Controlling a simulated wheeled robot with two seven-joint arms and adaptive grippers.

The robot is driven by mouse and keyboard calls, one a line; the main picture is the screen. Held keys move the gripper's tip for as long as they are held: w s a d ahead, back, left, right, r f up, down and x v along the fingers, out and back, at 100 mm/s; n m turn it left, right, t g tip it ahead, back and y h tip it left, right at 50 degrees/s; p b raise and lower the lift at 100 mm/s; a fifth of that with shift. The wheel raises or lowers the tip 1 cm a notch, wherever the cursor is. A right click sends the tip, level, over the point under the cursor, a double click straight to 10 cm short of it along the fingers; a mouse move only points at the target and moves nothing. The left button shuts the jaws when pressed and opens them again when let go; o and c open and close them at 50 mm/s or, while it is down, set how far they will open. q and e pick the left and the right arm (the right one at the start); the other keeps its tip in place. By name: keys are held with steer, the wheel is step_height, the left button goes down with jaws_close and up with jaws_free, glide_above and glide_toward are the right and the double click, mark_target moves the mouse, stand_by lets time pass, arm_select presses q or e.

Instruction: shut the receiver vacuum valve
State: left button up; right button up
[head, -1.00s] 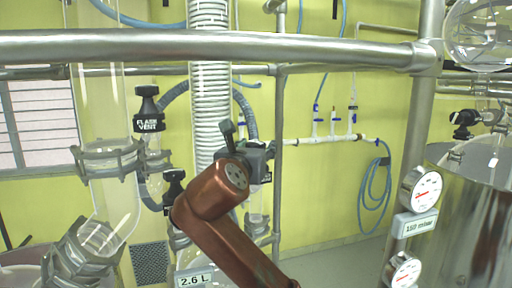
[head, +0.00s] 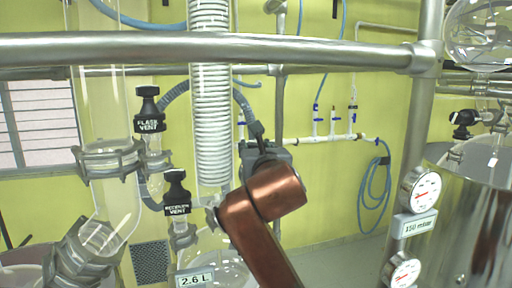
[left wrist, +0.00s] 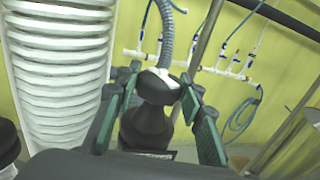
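A black valve knob (left wrist: 148,122) stands between the two green-padded fingers of my left gripper (left wrist: 158,98) in the left wrist view. The fingers are spread on either side of it, with a gap showing at the right. A pale fitting and a grey hose (left wrist: 167,35) lie beyond the knob. In the head view my left gripper (head: 260,142) is at the lower end of a grey corrugated hose (head: 245,105), right of the white coil condenser. The gripper hides the valve there, and no label for it is readable. My right gripper is not in view.
The black receiver vent knob (head: 177,192) and flask vent knob (head: 149,110) stand left of my arm. The glass coil condenser (head: 211,95) is close beside the gripper. A metal rail (head: 200,47) crosses in front. A steel vessel with gauges (head: 422,190) stands right.

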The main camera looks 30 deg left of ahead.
arm_select(q)
steer(key=c, duration=0.5)
steer(key=m+t+h, duration=0.2)
steer(key=h, duration=0.1)
steer(key=shift+a, duration=0.15)
steer(key=shift+c, duration=0.2)
steer(key=shift+m+t+h+b, duration=0.3)
steer(key=shift+m+t+h, duration=0.4)
steer(key=shift+m+h, duration=0.5)
steer(key=o, duration=0.9)
steer(key=shift+o, duration=0.2)
steer(key=shift+d, duration=0.2)
